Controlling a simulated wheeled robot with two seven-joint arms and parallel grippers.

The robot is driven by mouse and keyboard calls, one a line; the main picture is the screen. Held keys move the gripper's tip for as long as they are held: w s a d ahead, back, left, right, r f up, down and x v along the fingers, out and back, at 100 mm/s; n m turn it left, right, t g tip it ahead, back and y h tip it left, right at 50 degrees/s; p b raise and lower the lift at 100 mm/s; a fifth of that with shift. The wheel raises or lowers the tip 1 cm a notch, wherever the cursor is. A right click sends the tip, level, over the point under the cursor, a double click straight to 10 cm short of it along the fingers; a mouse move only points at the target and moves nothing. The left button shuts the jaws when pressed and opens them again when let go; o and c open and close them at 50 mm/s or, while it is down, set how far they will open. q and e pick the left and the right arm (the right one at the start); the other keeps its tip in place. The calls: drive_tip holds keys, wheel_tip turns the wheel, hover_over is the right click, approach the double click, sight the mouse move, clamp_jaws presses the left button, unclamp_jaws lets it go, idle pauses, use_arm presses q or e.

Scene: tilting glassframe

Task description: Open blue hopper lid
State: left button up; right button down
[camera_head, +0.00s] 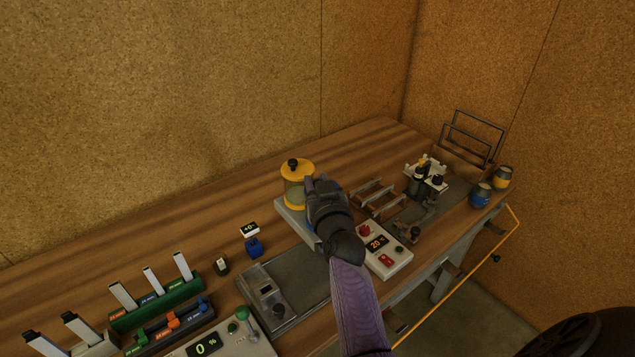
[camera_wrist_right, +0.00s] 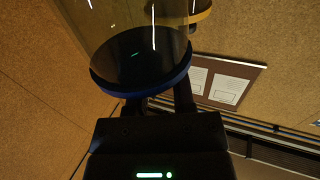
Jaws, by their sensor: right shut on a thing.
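My right gripper (camera_head: 320,188) is over the hopper stand at the middle of the table in the head view, and its arm and hand hide the blue hopper there. In the right wrist view, a blue-rimmed round lid (camera_wrist_right: 142,82) with a dark face sits at the end of a clear cylinder (camera_wrist_right: 120,30). The right fingers (camera_wrist_right: 163,102) reach to the blue rim and are shut at the lid; their exact hold is hidden. The yellow-lidded hopper (camera_head: 297,169) stands upright just left of the gripper. My left gripper is not in view.
A metal rack (camera_head: 377,197) and a dark bottle group (camera_head: 425,178) stand farther right. Two jars (camera_head: 481,195) are near the right edge. The table behind the hoppers is clear.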

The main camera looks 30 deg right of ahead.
drive_tip(key=shift+r+p, duration=0.2)
drive_tip(key=shift+p, duration=0.35)
drive_tip(key=m+p, duration=0.1)
drive_tip(key=p, duration=0.1)
drive_tip(key=d+r+m+g+y+p, duration=0.1)
drive_tip(key=m+p, duration=0.1)
drive_tip(key=d+r+m+g+p, duration=0.1)
drive_tip(key=m+p, duration=0.1)
drive_tip(key=p, duration=0.1)
drive_tip(key=shift+r+y, duration=0.2)
drive_tip(key=shift+y, duration=0.1)
drive_tip(key=shift+d+r+m+y+p, duration=0.15)
drive_tip(key=shift+d+m+y+p, duration=0.2)
drive_tip(key=shift+m+p, duration=0.4)
drive_tip(key=shift+w+d+r+m+g+y+p, duration=0.15)
drive_tip(key=shift+d+m+g+y+p, duration=0.1)
drive_tip(key=shift+d+m+g+p, duration=0.3)
drive_tip(key=shift+w+d+f+m+g+y+b, duration=0.1)
drive_tip(key=shift+d+m+y+b, duration=0.1)
drive_tip(key=shift+d+m+y, duration=0.55)
drive_tip(key=shift+s+d+f+m+g+y+b, duration=0.2)
drive_tip(key=shift+d+m+y, duration=0.25)
drive_tip(key=shift+m, duration=0.6)
drive_tip(key=shift+w+d+r+m+g+y+b, duration=0.1)
drive_tip(key=shift+w+d+m+y+b, duration=0.15)
drive_tip(key=shift+d+m+y, duration=0.5)
drive_tip(key=shift+a+m, duration=0.15)
drive_tip(key=shift+m, duration=0.1)
